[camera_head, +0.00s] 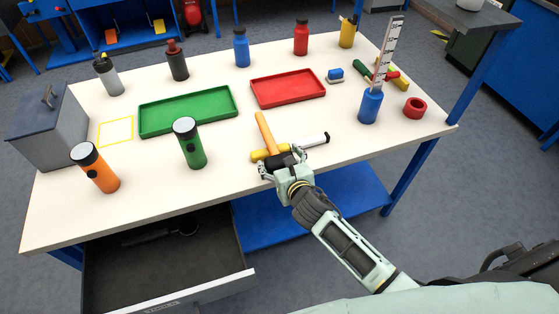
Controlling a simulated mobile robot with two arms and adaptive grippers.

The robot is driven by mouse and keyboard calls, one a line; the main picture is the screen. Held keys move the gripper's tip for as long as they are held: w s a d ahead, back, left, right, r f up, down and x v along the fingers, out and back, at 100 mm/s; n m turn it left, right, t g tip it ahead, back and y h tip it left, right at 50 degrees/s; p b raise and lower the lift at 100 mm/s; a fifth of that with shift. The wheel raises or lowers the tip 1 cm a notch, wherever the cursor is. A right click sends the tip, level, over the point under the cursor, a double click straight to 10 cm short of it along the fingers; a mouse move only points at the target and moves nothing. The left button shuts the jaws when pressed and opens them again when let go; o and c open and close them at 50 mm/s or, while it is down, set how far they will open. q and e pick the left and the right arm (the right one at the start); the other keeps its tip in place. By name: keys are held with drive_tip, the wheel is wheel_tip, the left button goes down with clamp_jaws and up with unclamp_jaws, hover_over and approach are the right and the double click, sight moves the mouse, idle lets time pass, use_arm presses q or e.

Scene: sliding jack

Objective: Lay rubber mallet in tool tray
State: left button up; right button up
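The mallet, with an orange handle (266,132), lies near the front edge of the white table. Two shallow trays lie farther back, a green tray (146,128) and a red tray (289,103); both look empty. No label shows which is the tool tray. My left gripper is out of view.
Orange (101,172) and green (191,148) flashlights stand at front left. A blue holder (370,106) with an upright ruler stands at right, near a red ring (415,107). An open drawer (160,262) juts out below.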

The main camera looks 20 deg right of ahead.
drive_tip(key=shift+o, duration=0.9)
